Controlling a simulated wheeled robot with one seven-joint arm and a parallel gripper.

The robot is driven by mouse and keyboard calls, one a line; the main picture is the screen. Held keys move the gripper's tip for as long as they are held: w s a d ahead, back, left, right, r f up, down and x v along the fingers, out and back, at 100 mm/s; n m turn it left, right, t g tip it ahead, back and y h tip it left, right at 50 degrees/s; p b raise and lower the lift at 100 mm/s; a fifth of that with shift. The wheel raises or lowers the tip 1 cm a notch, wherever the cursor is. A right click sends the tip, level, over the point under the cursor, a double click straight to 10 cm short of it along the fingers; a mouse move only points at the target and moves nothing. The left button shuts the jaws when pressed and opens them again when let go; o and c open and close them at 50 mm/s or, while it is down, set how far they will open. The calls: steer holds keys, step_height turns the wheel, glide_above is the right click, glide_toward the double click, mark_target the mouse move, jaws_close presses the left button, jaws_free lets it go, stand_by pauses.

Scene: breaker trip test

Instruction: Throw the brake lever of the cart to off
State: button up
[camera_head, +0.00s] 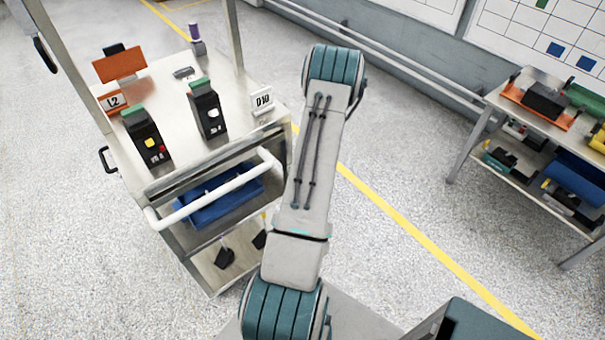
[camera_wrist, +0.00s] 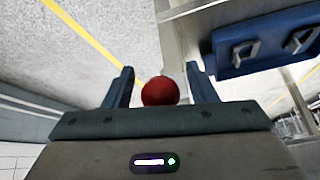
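The cart (camera_head: 172,92) stands at the left in the head view, with a white push handle (camera_head: 215,190) across its near end. In the wrist view, a round red knob (camera_wrist: 160,91), which looks like the brake lever's end, sits between the two dark blue fingers of my gripper (camera_wrist: 160,84). The fingers are apart, with a narrow gap visible on each side of the knob. I cannot tell how deep the knob lies between them. The lever's shaft is mostly hidden behind the knob. In the head view my arm hides the gripper and the lever.
Two dark breakers (camera_head: 205,110) and signs stand on the cart top. A blue bin (camera_head: 218,200) sits below the handle; it also shows near the gripper in the wrist view (camera_wrist: 270,62). A laden bench (camera_head: 470,130) is at the right. Floor between is clear.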

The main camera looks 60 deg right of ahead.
steer(key=p+v, duration=0.2)
steer(key=v, duration=1.2)
steer(key=shift+p, duration=0.4)
steer(key=shift+f, duration=0.1)
steer(key=w+a+r+n+g+h, duration=0.1)
steer(key=w+a+r, duration=0.4)
steer(key=a+r, duration=0.4)
steer(key=w+a+r+n+g+h, duration=0.1)
steer(key=w+a+r+n+h, duration=0.1)
steer(key=w+a+r, duration=0.6)
steer(key=s+a+r+n+y, duration=0.1)
steer(key=s+a+r, duration=0.2)
steer(key=a, duration=0.5)
steer(key=s+a+r+n+y+b, duration=0.1)
steer(key=s+a+r, duration=0.3)
steer(key=a, duration=0.5)
steer(key=s+a+r+n+y, duration=0.1)
steer(key=s+a+r+y, duration=0.2)
steer(key=a, duration=0.6)
steer(key=s+r, duration=0.1)
steer(key=s, duration=0.1)
steer(key=shift+s+n+t+b, duration=0.3)
steer(key=shift+b, duration=0.05)
